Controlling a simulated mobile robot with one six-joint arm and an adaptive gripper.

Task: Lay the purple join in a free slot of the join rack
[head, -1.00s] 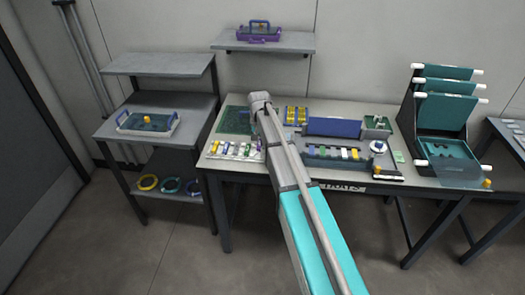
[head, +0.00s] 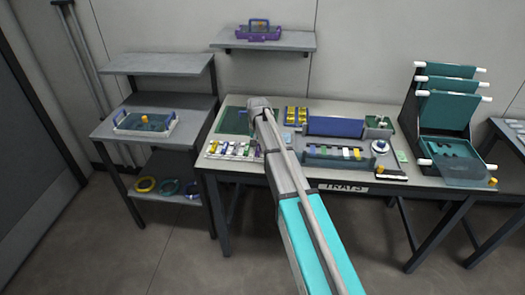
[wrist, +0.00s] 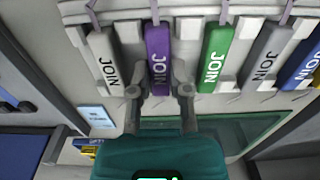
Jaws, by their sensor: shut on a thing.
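The purple join (wrist: 158,60) is between the two fingers of my gripper (wrist: 158,88) in the wrist view. My gripper is shut on its near end. The join's far end lies between two white blocks of the join rack (wrist: 188,27), in line with its neighbours; I cannot tell whether it rests fully on the slot floor.
Another grey join (wrist: 264,57) and a blue join (wrist: 301,65) fill further slots. A green mat (head: 233,121) lies behind the rack. A blue-grey holder with coloured pieces (head: 338,163) stands to the right. A small pale card (wrist: 96,116) lies near the gripper.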

